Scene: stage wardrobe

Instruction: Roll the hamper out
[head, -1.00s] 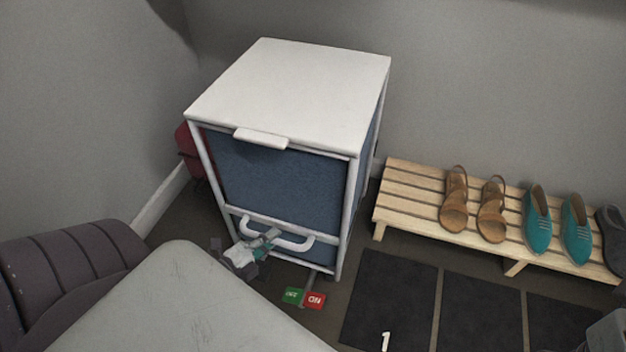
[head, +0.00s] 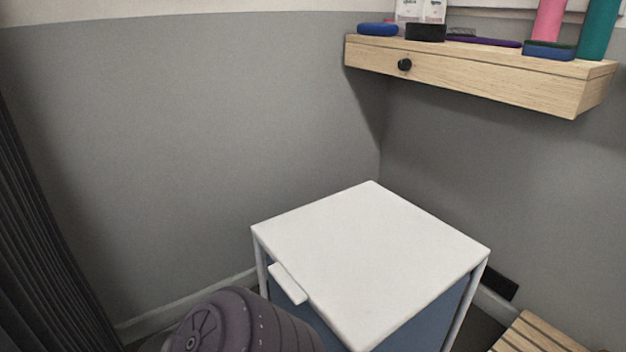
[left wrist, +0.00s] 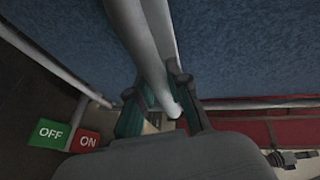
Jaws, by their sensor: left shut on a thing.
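The hamper has a white lid (head: 370,265) with a small front tab, a white frame and blue fabric sides (head: 420,318). It stands near the room corner at the bottom of the head view, its lower front out of frame. In the left wrist view, my left gripper (left wrist: 158,100) is shut on the hamper's white tubular handle (left wrist: 140,45), in front of the blue fabric (left wrist: 235,45). A green OFF pedal (left wrist: 50,132) and a red ON pedal (left wrist: 87,141) show at the left there. My right gripper is not in view.
A wooden wall shelf (head: 480,80) with a black knob juts out above and behind the hamper. A slatted rack (head: 540,335) is close at its right. A dark curtain (head: 50,220) hangs at the left. A red item (left wrist: 260,130) shows in the left wrist view.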

